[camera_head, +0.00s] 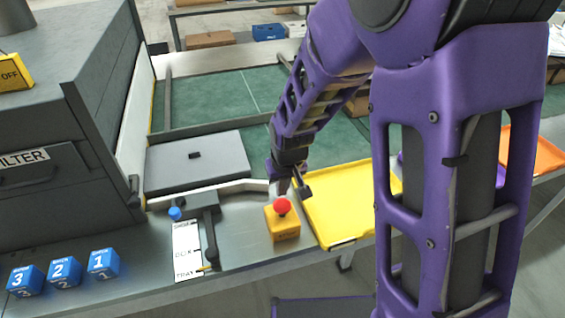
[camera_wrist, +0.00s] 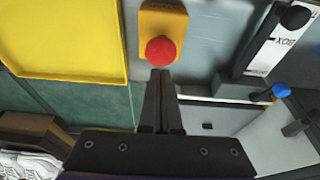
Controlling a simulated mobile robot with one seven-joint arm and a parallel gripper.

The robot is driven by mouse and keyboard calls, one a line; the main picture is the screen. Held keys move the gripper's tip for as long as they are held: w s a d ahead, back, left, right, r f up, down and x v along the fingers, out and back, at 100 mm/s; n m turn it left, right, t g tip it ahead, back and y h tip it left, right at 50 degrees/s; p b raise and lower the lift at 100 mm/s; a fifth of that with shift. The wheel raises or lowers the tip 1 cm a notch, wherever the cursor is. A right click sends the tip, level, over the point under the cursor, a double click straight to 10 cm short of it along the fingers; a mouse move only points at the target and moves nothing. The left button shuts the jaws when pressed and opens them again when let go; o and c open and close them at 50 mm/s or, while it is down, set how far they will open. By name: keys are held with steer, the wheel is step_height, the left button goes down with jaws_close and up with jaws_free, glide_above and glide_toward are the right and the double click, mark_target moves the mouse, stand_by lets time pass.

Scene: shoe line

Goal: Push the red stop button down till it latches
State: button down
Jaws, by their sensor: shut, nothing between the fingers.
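The red stop button (camera_head: 282,205) is a round red cap on top of a yellow box (camera_head: 283,229) on the grey metal bench. In the wrist view the red button (camera_wrist: 160,50) sits on the yellow box (camera_wrist: 163,18), straight ahead of the fingertips. My gripper (camera_head: 283,190) is shut and empty, pointing down, just above and behind the button in the head view. In the wrist view my gripper's closed fingertips (camera_wrist: 160,74) end close to the button's edge. Whether they touch it I cannot tell.
A yellow tray (camera_head: 345,240) lies just right of the button box. A lever fixture with a blue knob (camera_head: 174,213) and a labelled white strip (camera_head: 187,250) stand to the left. A grey flat box (camera_head: 170,180) lies behind. Blue numbered cubes (camera_head: 103,263) sit at front left.

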mark_target(283, 206)
steer(key=shift+f, duration=1.25)
steer(key=shift+f, duration=0.1)
steer(key=shift+s+f+b, duration=0.1)
steer(key=shift+f+b, duration=0.75)
steer(key=shift+b, duration=0.05)
steer(key=shift+f+b, duration=0.3)
steer(key=shift+f, duration=0.05)
steer(key=shift+s+d+f, duration=0.1)
steer(key=shift+s, duration=0.2)
steer(key=r+p, duration=0.2)
steer(key=r, duration=0.1)
steer(key=r+p, duration=0.1)
steer(key=r, duration=0.1)
steer(key=shift+w+r+p, duration=0.2)
steer(key=shift+w+p, duration=0.15)
steer(key=shift+w, duration=0.05)
steer(key=v, duration=0.9)
steer(key=shift+s+r, duration=0.2)
steer(key=shift+r, duration=0.15)
